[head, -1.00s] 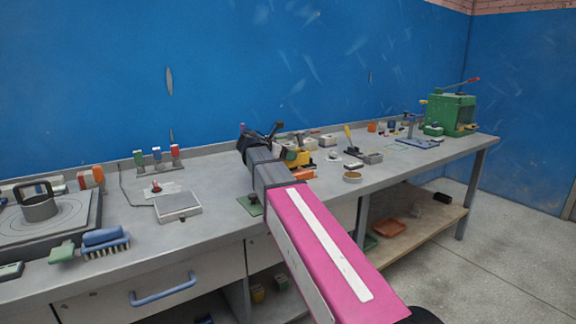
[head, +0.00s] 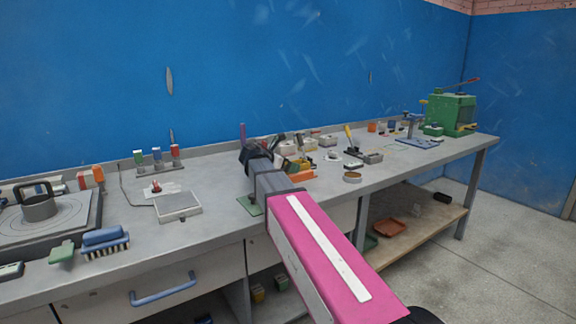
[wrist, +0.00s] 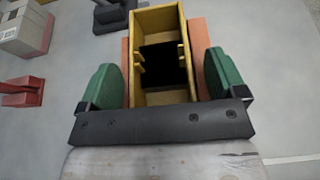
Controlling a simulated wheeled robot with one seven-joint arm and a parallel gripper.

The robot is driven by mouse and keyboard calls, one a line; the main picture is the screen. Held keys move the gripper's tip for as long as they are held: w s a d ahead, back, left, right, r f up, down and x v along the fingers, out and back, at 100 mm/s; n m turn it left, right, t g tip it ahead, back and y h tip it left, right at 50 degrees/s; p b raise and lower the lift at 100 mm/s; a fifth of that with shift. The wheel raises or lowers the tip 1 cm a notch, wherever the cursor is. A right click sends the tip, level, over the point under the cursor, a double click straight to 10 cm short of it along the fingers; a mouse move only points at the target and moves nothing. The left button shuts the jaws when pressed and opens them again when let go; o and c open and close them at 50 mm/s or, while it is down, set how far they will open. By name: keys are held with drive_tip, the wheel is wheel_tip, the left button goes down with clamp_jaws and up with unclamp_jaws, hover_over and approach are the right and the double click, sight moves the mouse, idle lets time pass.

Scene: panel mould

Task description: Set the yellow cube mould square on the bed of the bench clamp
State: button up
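The yellow cube mould (wrist: 143,22) is an open-topped box with a dark inside, between the green fingers of my gripper (wrist: 163,78) in the wrist view. The fingers stand open, one on each side, with a narrow gap to each wall. An orange-red piece (wrist: 198,35) shows on both sides under the mould. In the head view the mould (head: 303,163) is partly hidden behind my gripper (head: 284,157). A blue fixture (head: 412,128) on a blue plate stands towards the right; I cannot tell if it is the bench clamp. A green plate (head: 248,206) lies beside my arm.
A green press-like machine (head: 450,113) stands at the bench's right end. Several small items, a black-and-yellow tool (head: 350,140) and a round tin (head: 352,177) lie right of the mould. Left are a scale (head: 178,206) and a brush (head: 104,240).

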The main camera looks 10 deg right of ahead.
drive_tip(key=shift+r, duration=0.15)
drive_tip(key=v, duration=1.2)
idle(1.2)
